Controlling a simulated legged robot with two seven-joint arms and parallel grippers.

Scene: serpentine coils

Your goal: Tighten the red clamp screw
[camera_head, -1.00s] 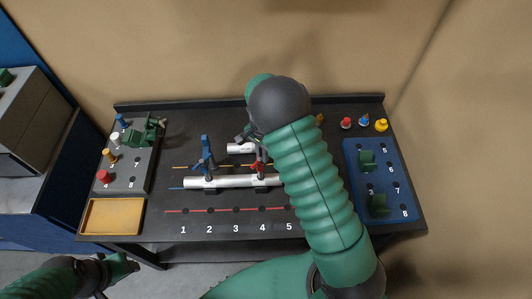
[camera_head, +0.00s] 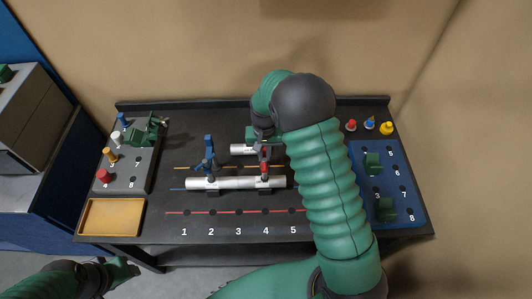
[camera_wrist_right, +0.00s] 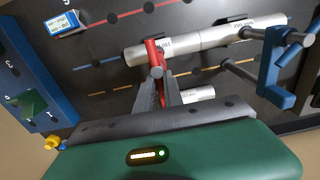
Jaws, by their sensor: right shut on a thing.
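The red clamp (camera_head: 265,162) stands on the right part of a long white pipe (camera_head: 228,183) on the dark bench. In the right wrist view the red clamp (camera_wrist_right: 151,50) wraps the pipe (camera_wrist_right: 202,42), with its screw end pointing toward my gripper. My right gripper (camera_wrist_right: 160,88) is shut on the red clamp screw, its grey fingers either side of the screw end. In the head view my right gripper (camera_head: 262,136) is above the clamp, partly hidden by my arm. My left gripper (camera_head: 124,270) is low at the left, away from the bench; its jaw opening is unclear.
A blue clamp (camera_head: 208,158) stands on the same pipe to the left. A short white pipe (camera_head: 241,149) lies behind. A grey pegboard (camera_head: 145,177) and yellow tray (camera_head: 112,216) are left; a blue board (camera_head: 381,184) with green parts is right. The front numbered strip is clear.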

